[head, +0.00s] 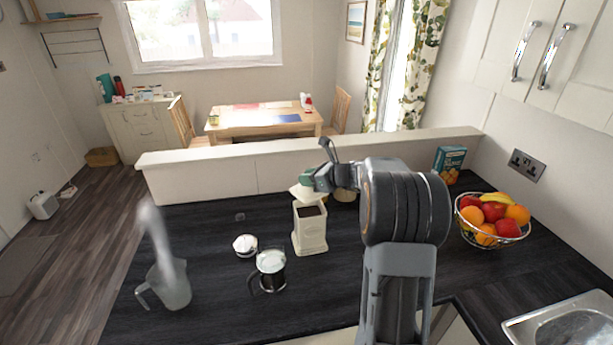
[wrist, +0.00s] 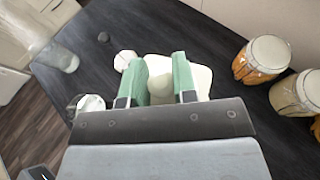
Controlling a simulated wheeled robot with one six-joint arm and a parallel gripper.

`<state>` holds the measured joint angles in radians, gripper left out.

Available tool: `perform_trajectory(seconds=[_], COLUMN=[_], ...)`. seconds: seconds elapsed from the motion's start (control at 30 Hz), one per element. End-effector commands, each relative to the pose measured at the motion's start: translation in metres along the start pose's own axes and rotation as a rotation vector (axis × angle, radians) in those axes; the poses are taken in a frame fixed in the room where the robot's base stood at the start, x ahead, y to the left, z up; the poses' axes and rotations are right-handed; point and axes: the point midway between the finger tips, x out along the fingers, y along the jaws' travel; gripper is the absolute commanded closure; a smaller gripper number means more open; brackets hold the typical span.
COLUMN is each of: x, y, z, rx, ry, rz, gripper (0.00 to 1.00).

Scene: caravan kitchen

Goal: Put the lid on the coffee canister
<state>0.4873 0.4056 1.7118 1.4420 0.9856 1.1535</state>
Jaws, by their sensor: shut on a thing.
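The cream coffee canister (head: 310,232) stands upright on the dark worktop, its square top open with dark contents showing. Its cream lid (head: 298,193) is held above the canister's mouth, apart from it and a little to the left in the head view. My gripper (head: 310,179) is shut on the lid. In the wrist view the green fingertips of my gripper (wrist: 162,80) sit either side of the lid's knob, and the pale square lid (wrist: 203,78) spreads beneath them. The lid covers the canister in the wrist view.
A glass press (head: 270,272), a small white-topped item (head: 245,245) and a clear jug (head: 172,288) stand left of the canister. Glass jars (wrist: 262,60) stand to its right. A fruit basket (head: 492,222), a blue box (head: 449,163) and a sink (head: 570,325) lie farther right.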

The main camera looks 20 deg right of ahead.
Motion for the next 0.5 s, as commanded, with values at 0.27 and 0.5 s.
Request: perform_trajectory(seconds=[0.27,0.5], x=[0.009,0.018], y=[-0.001,0.0], z=[-0.024,-0.043], rx=[0.002,0.001], ry=[0.0,-0.001], rz=[-0.002,0.0], gripper=[0.99,0.99])
